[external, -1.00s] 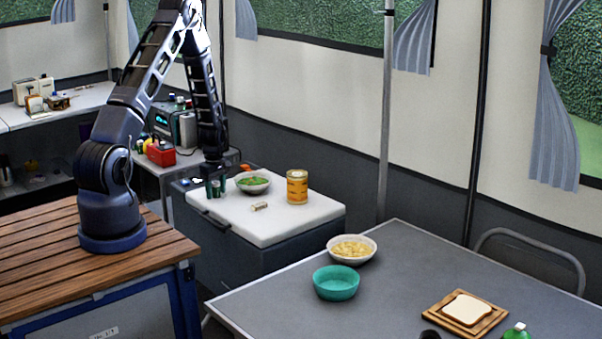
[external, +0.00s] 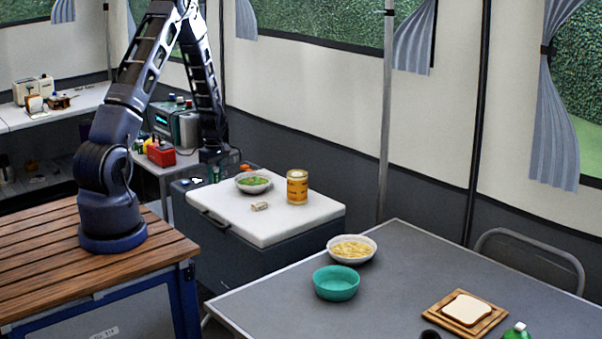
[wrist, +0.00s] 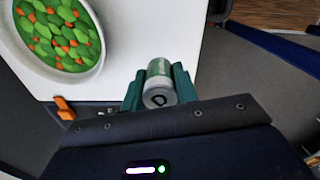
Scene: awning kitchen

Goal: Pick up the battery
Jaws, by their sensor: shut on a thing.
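The battery (wrist: 159,76), a small cylinder with a green side and a silver end, is between the two dark green fingers of my gripper (wrist: 160,90) in the wrist view. The fingers are shut on its sides, with its silver end facing the camera. In the external view my gripper (external: 215,173) is above the far left corner of the white cooler lid (external: 290,222), left of the bowl of green food. The battery is too small to make out clearly there.
On the lid stand a bowl of green and orange pieces (external: 253,183), a yellow-orange can (external: 297,187) and a small pale item (external: 260,206). A side table behind holds a red box (external: 160,153). The grey table (external: 400,290) carries bowls and bread on a board.

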